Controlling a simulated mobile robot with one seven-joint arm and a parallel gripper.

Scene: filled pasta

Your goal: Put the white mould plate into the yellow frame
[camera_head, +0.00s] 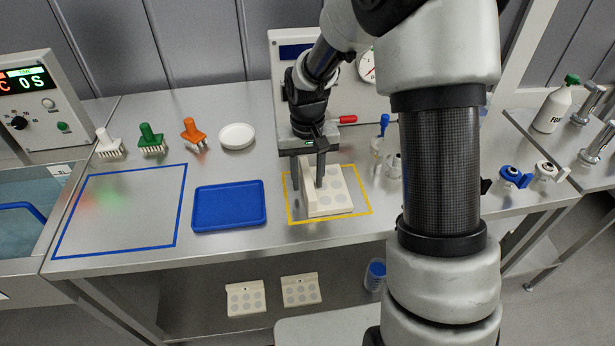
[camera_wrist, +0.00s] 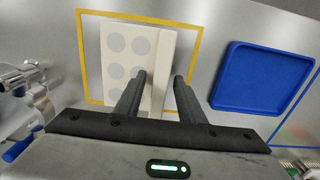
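The white mould plate (camera_head: 337,200), with round grey pockets and a raised strip along one side, lies flat within the yellow frame (camera_head: 368,200) on the steel table. It also shows in the wrist view (camera_wrist: 117,62), within the frame (camera_wrist: 84,55); whether it crosses the line on the side nearest my gripper is hard to tell. My gripper (camera_head: 308,178) is low over the plate, pointing down. In the wrist view, the fingers (camera_wrist: 160,78) stand either side of the raised strip, with a gap between them. The gripper looks open.
A blue tray (camera_head: 230,206) lies left of the yellow frame, with a blue outline (camera_head: 180,210) further left. Brushes and a white dish (camera_head: 237,136) stand behind. A scale-like machine (camera_head: 290,75) is close behind my gripper. Two similar plates (camera_head: 246,298) are on the lower shelf.

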